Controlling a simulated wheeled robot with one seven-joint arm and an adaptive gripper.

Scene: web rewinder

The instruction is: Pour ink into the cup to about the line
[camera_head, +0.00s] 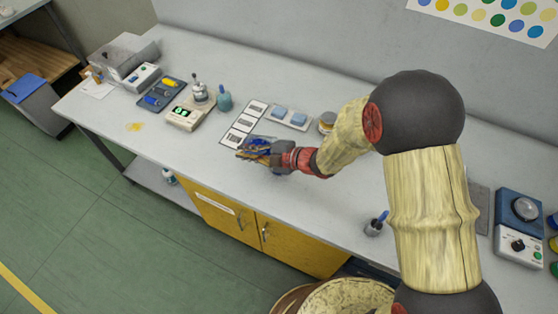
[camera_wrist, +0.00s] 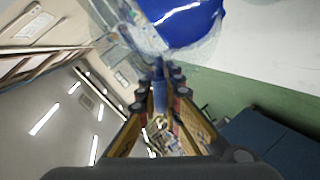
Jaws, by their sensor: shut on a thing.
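My gripper (camera_head: 262,153) is shut on a clear vessel of blue ink (camera_wrist: 185,22), held over the front middle of the bench. In the wrist view my gripper (camera_wrist: 160,105) has its fingers closed around a narrow blue part that looks like the handle. The vessel looks tilted; ceiling lights show in the wrist view. The ink shows bright blue inside clear walls. I cannot pick out a separate receiving cup or its line; my gripper hides the bench below it.
Left of my gripper are a card strip (camera_head: 243,123), a teal bottle (camera_head: 224,98) and a scale (camera_head: 186,114) with a pale bottle (camera_head: 200,93) beside it. Behind are a tray with blue pads (camera_head: 289,115) and a jar (camera_head: 327,122). A small pot (camera_head: 374,228) stands right.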

